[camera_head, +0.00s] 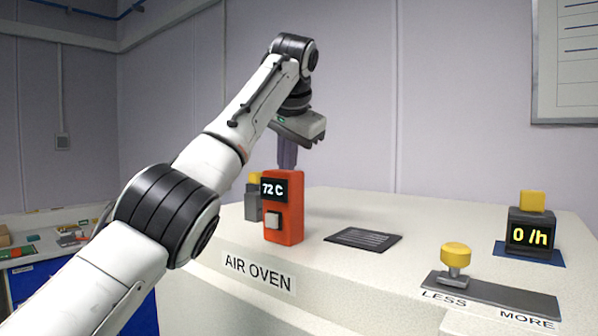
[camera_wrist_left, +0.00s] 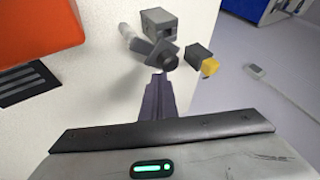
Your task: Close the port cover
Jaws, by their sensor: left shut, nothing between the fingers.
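My left gripper (camera_head: 287,165) points down above and behind the orange-red box in the head view. In the left wrist view its fingers (camera_wrist_left: 159,82) are together and empty. Just beyond the fingertips is a dark grey flap with a round knob (camera_wrist_left: 168,58), which looks like the port cover. Beside it stand a grey block with a dark opening (camera_wrist_left: 156,20) and a pale cylinder (camera_wrist_left: 130,36). I cannot tell whether the fingers touch the flap. In the head view this spot is mostly hidden behind the orange-red box. My right gripper is not in view.
The orange-red box (camera_head: 284,225) reads 72 C and stands on the white oven top (camera_head: 340,275). A dark block with a yellow top (camera_wrist_left: 202,60) stands near the flap. A slotted vent (camera_head: 363,238), a yellow slider knob (camera_head: 456,256) and a 0 /h display (camera_head: 530,235) are to the right.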

